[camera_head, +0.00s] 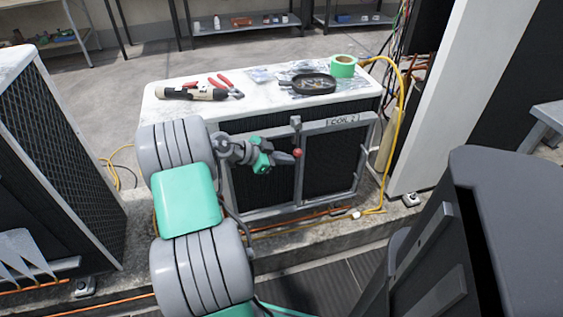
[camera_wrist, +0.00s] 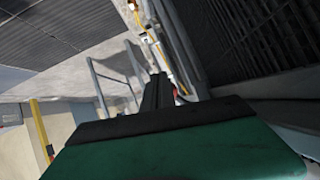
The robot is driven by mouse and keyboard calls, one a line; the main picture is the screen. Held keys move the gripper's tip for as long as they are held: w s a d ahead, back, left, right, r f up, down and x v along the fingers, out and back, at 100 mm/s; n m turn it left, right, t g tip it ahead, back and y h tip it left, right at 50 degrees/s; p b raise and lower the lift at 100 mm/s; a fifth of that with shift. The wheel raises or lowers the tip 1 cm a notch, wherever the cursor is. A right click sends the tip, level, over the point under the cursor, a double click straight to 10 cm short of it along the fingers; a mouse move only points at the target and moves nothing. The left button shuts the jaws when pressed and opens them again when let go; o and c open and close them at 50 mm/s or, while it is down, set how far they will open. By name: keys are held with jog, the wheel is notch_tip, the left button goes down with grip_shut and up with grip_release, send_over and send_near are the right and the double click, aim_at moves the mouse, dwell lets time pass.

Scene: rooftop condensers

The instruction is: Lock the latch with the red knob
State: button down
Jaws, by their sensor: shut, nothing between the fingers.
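I cannot tell whether the latch is locked. My gripper (camera_head: 282,158) has green and grey parts and is close to the left of the knob; I cannot tell whether they touch. In the wrist view the dark fingers (camera_wrist: 157,92) are together with nothing between them. I cannot make out the knob there.
Another unit (camera_head: 60,165) stands at left, a white cabinet panel (camera_head: 445,90) at right.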

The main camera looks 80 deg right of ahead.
jog(key=shift+s+d+f+b, duration=0.25)
jog(key=shift+s+f+b, duration=0.05)
jog(key=shift+s+b, duration=0.1)
dwell(0.4)
jog(key=w+a+f, duration=0.4)
jog(key=w+a, duration=0.4)
jog(key=w, duration=0.1)
jog(key=shift+f+p, duration=0.3)
jog(key=shift+f, duration=0.1)
jog(key=shift+w, duration=0.1)
